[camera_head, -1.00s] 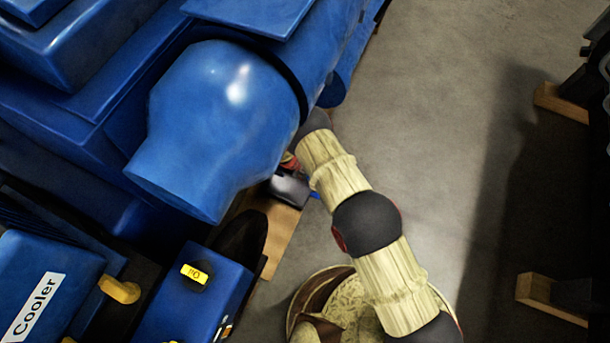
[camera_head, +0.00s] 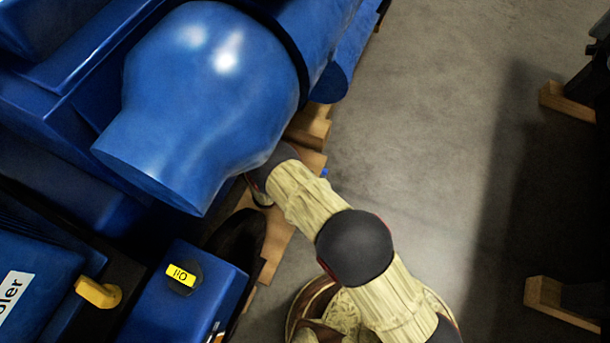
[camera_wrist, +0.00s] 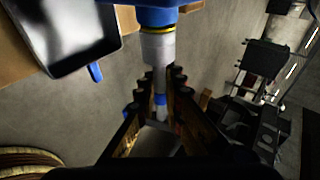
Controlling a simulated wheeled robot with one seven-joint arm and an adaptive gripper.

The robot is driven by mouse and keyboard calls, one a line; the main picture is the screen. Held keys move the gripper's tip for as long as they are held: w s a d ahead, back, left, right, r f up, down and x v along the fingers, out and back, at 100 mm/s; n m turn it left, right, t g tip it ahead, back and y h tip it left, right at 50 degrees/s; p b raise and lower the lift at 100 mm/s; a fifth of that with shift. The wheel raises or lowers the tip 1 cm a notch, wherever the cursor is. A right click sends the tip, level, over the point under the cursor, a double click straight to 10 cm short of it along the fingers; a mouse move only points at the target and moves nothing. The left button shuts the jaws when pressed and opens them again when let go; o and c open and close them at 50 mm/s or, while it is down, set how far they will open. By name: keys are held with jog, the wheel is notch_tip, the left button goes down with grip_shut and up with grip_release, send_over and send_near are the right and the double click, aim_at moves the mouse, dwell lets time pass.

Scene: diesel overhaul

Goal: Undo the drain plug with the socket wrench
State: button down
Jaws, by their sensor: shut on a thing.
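In the wrist view my gripper (camera_wrist: 160,92) is shut on the socket wrench (camera_wrist: 158,50), whose grey shaft with a blue band runs between the fingers. The wrench's wide silver socket end points up in the picture. It meets a yellow ring (camera_wrist: 156,29) beneath a blue engine part (camera_wrist: 155,14); I cannot tell whether they touch. The drain plug itself is not clearly seen and may be hidden by the socket. In the head view my gripper and the wrench are hidden behind my arm and the big blue housing (camera_head: 215,90).
A dark pan (camera_wrist: 70,35) with a blue tab lies at the upper left of the wrist view, near wooden blocks. A blue box with a yellow oil cap (camera_head: 181,275) stands close to my arm. Grey floor (camera_head: 430,130) is open to the right.

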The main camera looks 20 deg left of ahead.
jog(key=shift+w+a+r, duration=0.15)
jog(key=shift+a+r, duration=0.1)
jog(key=shift+a, duration=0.15)
jog(key=shift+d+p, duration=0.3)
jog(key=shift+d, duration=0.5)
jog(key=shift+d+r+g+p, duration=0.15)
jog(key=shift+r+g+p, duration=0.1)
jog(key=shift+g+p, duration=0.6)
jog(key=shift+d+f+g+p, duration=0.1)
jog(key=shift+g+p, duration=0.65)
jog(key=shift+g, duration=0.1)
jog(key=g+p, duration=0.2)
jog(key=p, duration=0.1)
jog(key=shift+f+n+g+y, duration=0.1)
jog(key=shift+n+g+y, duration=0.2)
jog(key=shift+g+y, duration=0.1)
jog(key=shift+w+f+g+p, duration=0.1)
jog(key=shift+f+g+p, duration=0.15)
jog(key=shift+g, duration=0.95)
jog(key=shift+r, duration=0.2)
